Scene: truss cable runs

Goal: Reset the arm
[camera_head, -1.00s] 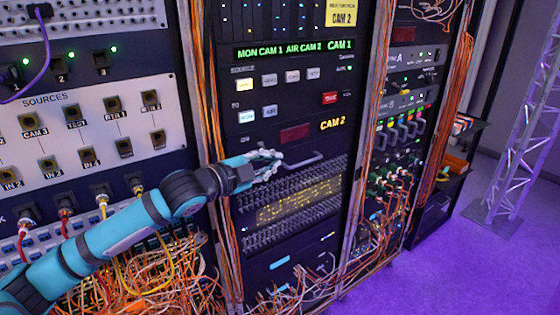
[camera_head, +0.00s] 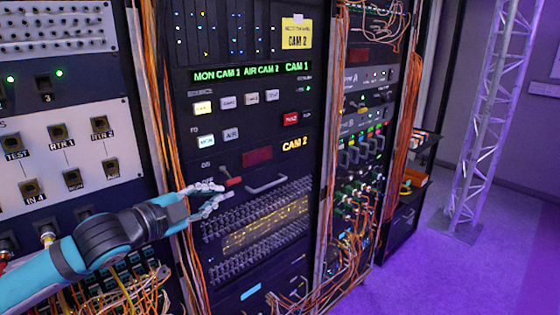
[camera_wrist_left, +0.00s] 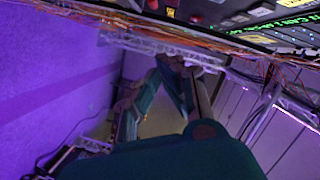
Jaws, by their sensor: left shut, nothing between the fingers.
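My left arm comes in from the lower left in the head view, teal and black. Its left gripper (camera_head: 220,190) has pale fingers that are closed together with nothing held. The fingertips are in front of the central black rack (camera_head: 262,155), just left of a grey bar handle (camera_head: 266,184) and below a small red lever (camera_head: 230,181). I cannot tell how far they stand off the panel. My right gripper is not in view.
A patch panel (camera_head: 50,190) with labelled jacks stands on the left. Orange cable bundles (camera_head: 408,135) run down the rack edges, with loose cables at the bottom left. A metal truss (camera_head: 490,120) stands at the right on open purple floor (camera_head: 430,270).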

